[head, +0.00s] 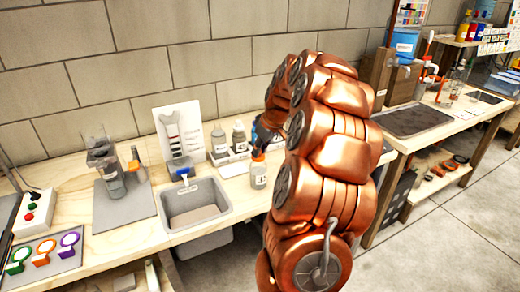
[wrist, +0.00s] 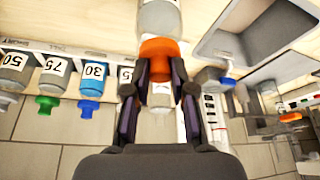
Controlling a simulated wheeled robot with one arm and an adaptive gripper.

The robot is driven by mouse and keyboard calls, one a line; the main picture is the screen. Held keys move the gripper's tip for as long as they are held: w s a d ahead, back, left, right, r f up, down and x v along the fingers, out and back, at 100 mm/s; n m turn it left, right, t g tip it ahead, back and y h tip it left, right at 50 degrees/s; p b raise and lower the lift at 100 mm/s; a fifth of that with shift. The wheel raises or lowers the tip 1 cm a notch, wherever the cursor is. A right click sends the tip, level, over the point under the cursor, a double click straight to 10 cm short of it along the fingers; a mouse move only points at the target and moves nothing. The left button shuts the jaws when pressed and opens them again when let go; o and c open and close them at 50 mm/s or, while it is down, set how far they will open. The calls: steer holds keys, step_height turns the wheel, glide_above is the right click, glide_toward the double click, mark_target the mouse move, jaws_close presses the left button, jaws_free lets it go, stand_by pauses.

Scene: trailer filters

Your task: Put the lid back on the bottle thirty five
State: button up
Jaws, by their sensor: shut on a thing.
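A clear bottle (head: 258,177) with a white label stands on the wooden bench right of the sink. Its label is too small to read surely. An orange lid (head: 257,156) is at the bottle's top. My gripper (head: 263,143) reaches down to it, partly hidden by my arm. In the wrist view, my gripper (wrist: 159,70) has its two fingers shut on the orange lid (wrist: 159,50). The bottle (wrist: 159,18) is directly beyond the lid, in line with it and seemingly touching; whether the lid is seated cannot be told.
Bottles labelled 30 (wrist: 90,75), 75 (wrist: 54,72) and 50 (wrist: 14,68) line up at left in the wrist view. Grey-capped bottles (head: 219,139) stand behind the orange-lidded one. A grey sink (head: 172,222) is at its left, with a white sign (head: 178,122) behind.

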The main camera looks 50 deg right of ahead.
steer(key=o, duration=0.8)
steer(key=shift+o, duration=0.3)
steer(key=o, duration=0.4)
steer(key=shift+o, duration=0.2)
steer(key=shift+r, duration=0.15)
steer(key=shift+r+p, duration=0.35)
steer(key=shift+r, duration=3)
